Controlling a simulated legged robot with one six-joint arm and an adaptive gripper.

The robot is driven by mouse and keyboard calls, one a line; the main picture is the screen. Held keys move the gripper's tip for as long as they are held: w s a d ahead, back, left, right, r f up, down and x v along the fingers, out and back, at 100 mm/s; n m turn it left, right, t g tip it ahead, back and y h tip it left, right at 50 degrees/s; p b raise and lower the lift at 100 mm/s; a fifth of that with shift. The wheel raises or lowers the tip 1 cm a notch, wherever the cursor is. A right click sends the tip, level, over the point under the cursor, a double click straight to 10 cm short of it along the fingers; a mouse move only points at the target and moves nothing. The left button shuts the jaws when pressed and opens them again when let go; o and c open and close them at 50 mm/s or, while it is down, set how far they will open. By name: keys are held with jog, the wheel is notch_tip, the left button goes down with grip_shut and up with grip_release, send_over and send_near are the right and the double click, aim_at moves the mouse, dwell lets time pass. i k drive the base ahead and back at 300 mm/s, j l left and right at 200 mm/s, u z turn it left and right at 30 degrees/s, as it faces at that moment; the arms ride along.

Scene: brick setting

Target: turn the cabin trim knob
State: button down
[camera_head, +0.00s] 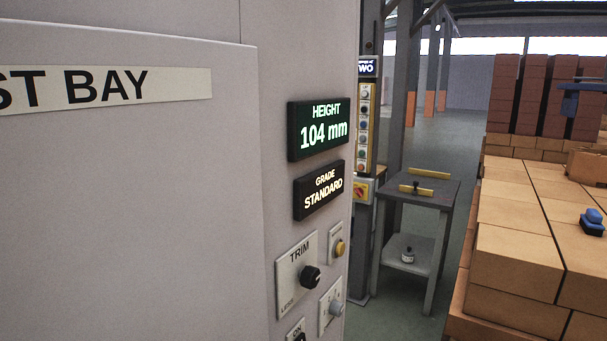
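The trim knob (310,278) is a black round knob on a pale plate (290,283) marked TRIM, with LESS at its lower left. It sits on the grey cabin wall panel (310,60), low in the middle of the view. Nothing touches the knob. Above it, a display (320,128) reads HEIGHT 104 mm and a smaller one (320,190) reads GRADE STANDARD. My gripper is not in view.
Beside the knob are a yellow button (340,248), a grey knob (336,308) and a partly cut-off ON switch (297,333). A grey cabinet (120,200) fills the left. A small table (440,190) and stacked bricks (520,220) stand right.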

aim_at(309, 278)
jog(key=i+l+u, duration=0.15)
jog(key=l+u, duration=0.25)
jog(key=i+l+u, duration=0.1)
jog(key=l+u, duration=0.15)
jog(key=u, duration=0.2)
